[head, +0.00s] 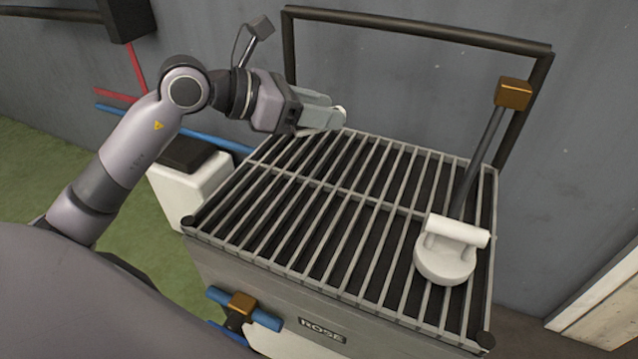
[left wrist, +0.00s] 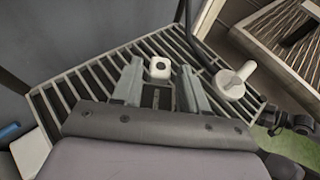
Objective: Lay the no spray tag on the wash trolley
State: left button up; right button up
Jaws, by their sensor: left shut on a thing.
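My left gripper (head: 322,116) is shut on a small white tag (left wrist: 160,67), which has a dark hole in it. In the left wrist view the tag sits between the two grey fingertips (left wrist: 161,74); in the head view the fingers mostly hide it. The wash trolley (head: 330,206) is a grey barred rack with a dark push rail and a "ROSE" plate on its front. My left gripper is over the rack's back part. I cannot tell whether the tag touches the bars. Any writing on the tag is not readable. My right gripper is not in view.
A white round-based fixture (head: 445,262) with a dark rod and a bronze block (head: 513,94) stands at the rack's right side. The rack's middle and left are bare. A white box (head: 190,185) stands left of the trolley, and a grey wall is behind.

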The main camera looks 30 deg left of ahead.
pick_arm(q)
jog(key=b, duration=0.2)
send_over(319, 189)
notch_tip(319, 189, down, 8)
jog(key=shift+f, duration=1.1)
notch_tip(319, 189, down, 4)
jog(key=shift+r+b, duration=0.25)
jog(key=shift+b, duration=0.1)
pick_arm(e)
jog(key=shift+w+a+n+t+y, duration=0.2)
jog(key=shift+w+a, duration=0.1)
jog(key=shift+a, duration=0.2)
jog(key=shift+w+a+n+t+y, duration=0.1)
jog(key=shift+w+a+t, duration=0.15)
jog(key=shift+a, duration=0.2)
pick_arm(q)
jog(key=shift+f, duration=0.1)
jog(key=o, duration=1)
